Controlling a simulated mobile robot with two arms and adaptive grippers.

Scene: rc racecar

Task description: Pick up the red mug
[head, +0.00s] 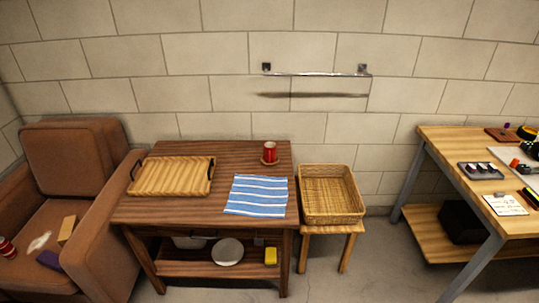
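A red mug (270,151) stands upright on a small round brown coaster (270,162), near the back right corner of a dark wooden table (225,155). Its handle cannot be made out at this size. A blue and white striped cloth (256,196) lies just in front of it on the table. Neither of my grippers shows in the head view.
A wooden tray (172,177) with dark handles takes up the table's left side. A wicker basket (331,218) sits on a stool to the right. A brown armchair (68,160) stands left; a workbench (440,150) with various items stands right. A rail (316,74) is on the wall.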

